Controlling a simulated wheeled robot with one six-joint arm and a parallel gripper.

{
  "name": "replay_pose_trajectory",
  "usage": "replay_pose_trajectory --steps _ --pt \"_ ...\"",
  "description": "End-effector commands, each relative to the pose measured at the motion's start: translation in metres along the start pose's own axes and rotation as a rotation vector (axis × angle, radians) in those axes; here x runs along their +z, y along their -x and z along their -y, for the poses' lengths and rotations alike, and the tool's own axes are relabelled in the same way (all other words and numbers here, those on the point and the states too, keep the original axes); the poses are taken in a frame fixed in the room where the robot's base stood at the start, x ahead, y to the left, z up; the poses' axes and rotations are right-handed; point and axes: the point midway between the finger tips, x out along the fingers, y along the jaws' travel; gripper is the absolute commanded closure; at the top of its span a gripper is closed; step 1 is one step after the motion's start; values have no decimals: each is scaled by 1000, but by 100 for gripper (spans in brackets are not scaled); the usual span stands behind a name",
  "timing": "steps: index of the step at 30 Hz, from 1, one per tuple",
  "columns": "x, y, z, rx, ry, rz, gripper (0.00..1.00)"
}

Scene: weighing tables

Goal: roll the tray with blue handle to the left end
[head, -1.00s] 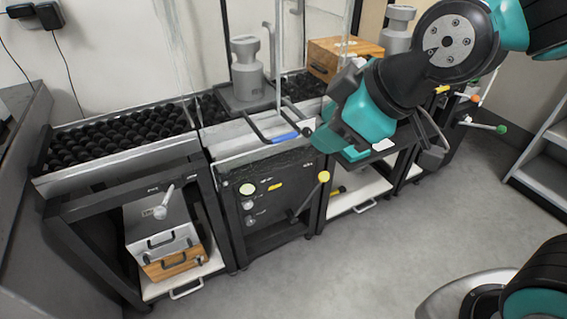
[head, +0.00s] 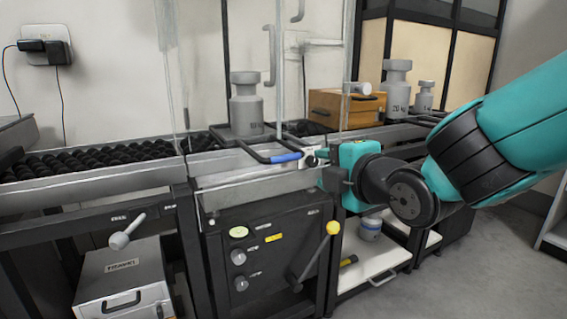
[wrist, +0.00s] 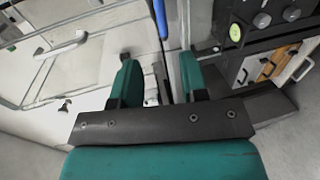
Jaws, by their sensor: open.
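The tray (head: 222,134) is a dark flat plate on the roller track, with a grey cylindrical weight (head: 246,108) standing on it. Its bent black handle bar carries a blue grip (head: 285,157) at the front, over the bench edge. In the wrist view a blue strip of the grip (wrist: 161,18) shows at the top, beyond the fingertips. My gripper (head: 317,162) is just right of the blue grip, at about its height. Its two teal fingers stand apart in the wrist view (wrist: 158,78), and the grip does not lie between them. Contact cannot be told.
Black rollers (head: 85,158) run free to the left of the tray. A clear panel edge stands between. A wooden box (head: 345,108) and grey weights (head: 397,85) stand to the right. A yellow-knobbed lever (head: 333,228) sticks out below from the black control cabinet (head: 262,262).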

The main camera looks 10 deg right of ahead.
Motion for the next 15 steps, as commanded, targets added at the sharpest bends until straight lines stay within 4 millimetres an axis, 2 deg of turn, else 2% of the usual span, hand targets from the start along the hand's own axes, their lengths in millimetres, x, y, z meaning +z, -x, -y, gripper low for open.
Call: replay_pose_trajectory --steps 1,15 --pt "0 -4 -6 -6 0 1 60" --pt "4 -39 -9 -8 -11 24 60"
